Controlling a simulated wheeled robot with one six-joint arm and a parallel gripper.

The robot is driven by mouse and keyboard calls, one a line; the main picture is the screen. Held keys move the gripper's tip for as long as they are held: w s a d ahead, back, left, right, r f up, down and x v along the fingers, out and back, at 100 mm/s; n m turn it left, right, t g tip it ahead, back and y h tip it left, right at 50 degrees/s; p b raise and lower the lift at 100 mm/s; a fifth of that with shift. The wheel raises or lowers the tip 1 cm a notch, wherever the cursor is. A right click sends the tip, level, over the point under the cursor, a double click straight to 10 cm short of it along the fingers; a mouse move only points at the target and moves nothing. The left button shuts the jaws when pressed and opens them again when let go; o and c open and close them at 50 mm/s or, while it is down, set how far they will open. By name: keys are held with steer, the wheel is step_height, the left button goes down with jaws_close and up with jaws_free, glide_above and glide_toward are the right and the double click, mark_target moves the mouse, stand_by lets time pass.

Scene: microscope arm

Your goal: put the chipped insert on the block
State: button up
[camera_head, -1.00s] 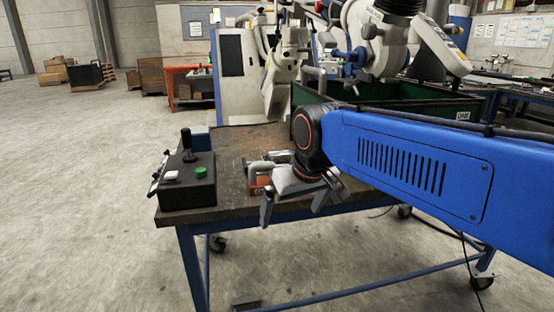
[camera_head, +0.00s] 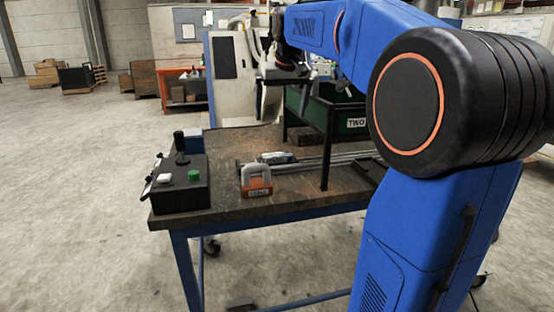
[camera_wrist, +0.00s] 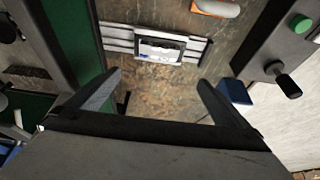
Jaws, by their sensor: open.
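My gripper (camera_wrist: 158,96) is open and empty in the wrist view, its two fingers spread above the bench. Ahead of the fingertips, a small pale block (camera_wrist: 161,49) with dark and light marks on top sits on grey metal rails. It also shows in the head view (camera_head: 276,157), near the middle of the bench. The gripper is apart from it. I cannot make out a chipped insert as a separate piece; it may be too small to tell. In the head view my gripper is high over the back of the bench, partly dark and hard to see.
A green crate (camera_head: 351,121) stands at the back right. A black post (camera_head: 327,150) rises nearby. The bench top (camera_head: 228,150) has bare room at back left.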

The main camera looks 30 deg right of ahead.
glide_above(277, 154)
steer(key=s, duration=0.2)
steer(key=f, duration=1)
steer(key=shift+w+a+f, duration=0.25)
steer(key=shift+a+f, duration=0.05)
steer(key=shift+f, duration=0.1)
steer(key=shift+s+f+x, duration=0.1)
steer(key=shift+s+x, duration=0.05)
steer(key=shift+x, duration=0.75)
steer(key=shift+s+f+x, duration=0.1)
steer(key=shift+s+x, duration=0.05)
steer(key=shift+x, duration=0.8)
steer(key=shift+s+x, duration=0.2)
steer(key=shift+x, duration=0.7)
steer(key=shift+a, duration=0.1)
steer(key=shift+r, duration=0.1)
steer(key=c, duration=1.8)
